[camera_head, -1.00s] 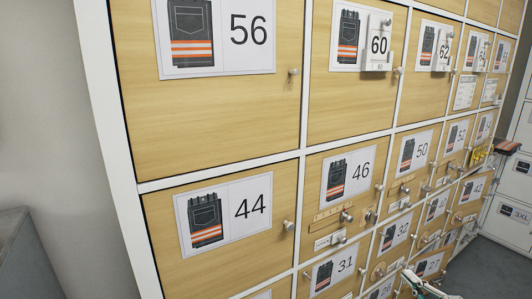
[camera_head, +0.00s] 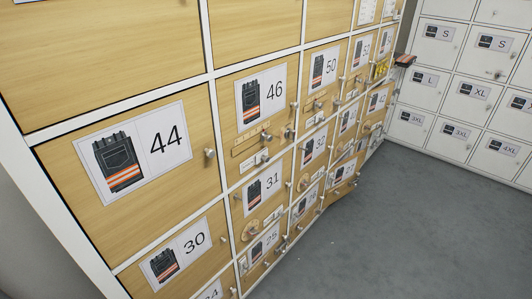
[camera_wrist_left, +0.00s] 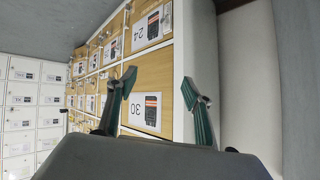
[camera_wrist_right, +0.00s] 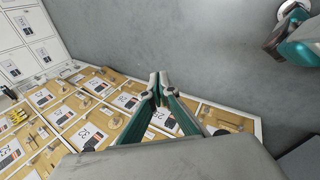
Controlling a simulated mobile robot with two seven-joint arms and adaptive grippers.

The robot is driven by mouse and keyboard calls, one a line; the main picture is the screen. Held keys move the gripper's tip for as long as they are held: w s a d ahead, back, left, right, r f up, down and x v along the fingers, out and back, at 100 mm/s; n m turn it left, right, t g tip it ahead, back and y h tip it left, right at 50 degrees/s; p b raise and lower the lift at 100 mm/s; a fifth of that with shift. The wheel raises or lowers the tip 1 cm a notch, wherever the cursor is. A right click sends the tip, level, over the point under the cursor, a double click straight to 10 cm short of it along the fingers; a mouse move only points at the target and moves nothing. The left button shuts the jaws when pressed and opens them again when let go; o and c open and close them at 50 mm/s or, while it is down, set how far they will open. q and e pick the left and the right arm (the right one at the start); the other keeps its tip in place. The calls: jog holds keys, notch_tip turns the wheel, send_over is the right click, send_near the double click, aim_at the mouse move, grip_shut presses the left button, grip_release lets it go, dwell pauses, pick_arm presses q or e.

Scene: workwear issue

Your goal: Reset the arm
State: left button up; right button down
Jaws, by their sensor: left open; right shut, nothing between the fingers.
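My left gripper (camera_wrist_left: 160,95) shows in the left wrist view with its two green fingers spread wide and nothing between them. Beyond it are the locker doors, with the door labelled 30 (camera_wrist_left: 146,111) behind the gap. My right gripper (camera_wrist_right: 158,85) shows in the right wrist view with its fingertips together and nothing held. It is above the grey floor and in front of the wooden lockers. Neither gripper is visible in the head view now.
Wooden lockers with numbered labels, such as door 44 (camera_head: 190,165), fill the left of the head view. Knobs stick out from the doors. White lockers (camera_head: 455,95) stand at the back right. The grey floor (camera_head: 400,235) between is clear.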

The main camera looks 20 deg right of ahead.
jog(key=w+a+r+m+t+y+b, duration=0.1)
jog(key=w+a+m+t+y+b, duration=0.3)
jog(key=a, duration=0.8)
jog(key=w+a+m+t+y+b, duration=0.2)
jog(key=w+a+t+y+b, duration=0.35)
jog(key=a, duration=0.65)
pick_arm(q)
jog(key=w+d+r+n+t+h+p, duration=0.2)
jog(key=w+d+r+p, duration=0.1)
jog(key=d+r+p, duration=0.3)
pick_arm(e)
jog(key=w+d+r+n+g+h+p, duration=0.1)
jog(key=d+r+n+g+p, duration=0.1)
jog(key=d+r+p, duration=0.4)
pick_arm(q)
jog(key=s+a+m+g+y+p, duration=0.1)
jog(key=s+a+p, duration=0.3)
jog(key=p, duration=0.5)
jog(key=shift+s+a+f+g+y, duration=0.15)
jog(key=shift+a+f+g+y, duration=0.15)
jog(key=shift+a+g+y, duration=0.45)
pick_arm(e)
jog(key=shift+g+h, duration=0.75)
jog(key=shift+g, duration=0.1)
jog(key=s+f, duration=0.1)
jog(key=s+d+f, duration=0.1)
jog(key=s, duration=0.2)
jog(key=shift+s+d+f, duration=0.15)
jog(key=shift+d+f, duration=0.2)
jog(key=shift+f, duration=0.05)
